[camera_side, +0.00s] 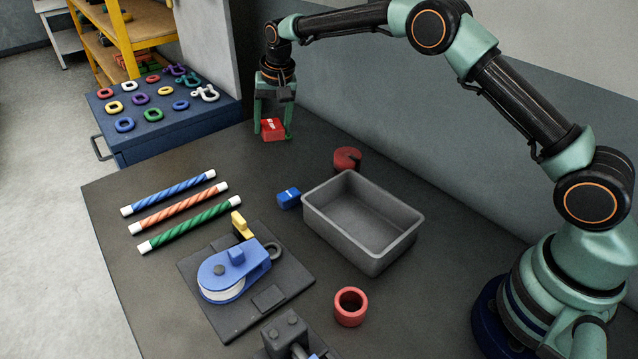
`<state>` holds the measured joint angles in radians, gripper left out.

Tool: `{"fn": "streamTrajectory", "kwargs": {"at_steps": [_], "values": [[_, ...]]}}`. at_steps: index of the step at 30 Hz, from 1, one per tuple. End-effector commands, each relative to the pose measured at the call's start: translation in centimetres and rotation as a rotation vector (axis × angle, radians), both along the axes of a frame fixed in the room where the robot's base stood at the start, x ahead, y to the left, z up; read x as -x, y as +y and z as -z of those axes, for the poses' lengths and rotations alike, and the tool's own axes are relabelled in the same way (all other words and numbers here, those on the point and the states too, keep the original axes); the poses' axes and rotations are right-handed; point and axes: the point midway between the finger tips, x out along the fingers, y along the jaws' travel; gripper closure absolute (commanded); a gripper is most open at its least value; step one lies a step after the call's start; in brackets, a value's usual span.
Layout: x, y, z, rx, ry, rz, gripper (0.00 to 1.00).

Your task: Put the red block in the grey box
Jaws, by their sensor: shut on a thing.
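My gripper (273,130) is at the back of the table, pointing down, with its fingers on either side of the red block (271,125). It is shut on the block. The block has a small white label on its top; I cannot tell whether it touches the table. The grey box (420,222) is an open, empty rectangular tray to the right of the table's middle, nearer the camera than my gripper. The red block is outside the box, up and to the left of it.
A dark red slotted piece (347,159) and a blue block (289,198) lie beside the box. A red ring (350,306) stands in front. A pulley (230,272) on a dark plate and several striped rods (178,213) lie left. A wall stands close behind.

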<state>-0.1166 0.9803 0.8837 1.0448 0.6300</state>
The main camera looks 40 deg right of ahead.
Motion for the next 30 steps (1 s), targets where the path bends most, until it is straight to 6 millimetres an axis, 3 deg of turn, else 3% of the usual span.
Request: {"fn": "streamTrajectory", "kwargs": {"at_steps": [8, 15, 22, 30], "values": [[4.2, -0.1, -4.8, 0.023, -0.003, -0.099, 0.93], [9.4, -0.5, -8.0, 0.044, -0.002, -0.199, 0.93], [15.2, -1.0, -9.8, 0.065, -0.001, -0.293, 0.93], [21.6, -1.7, -10.2, 0.086, 0.002, -0.391, 0.93]]}}
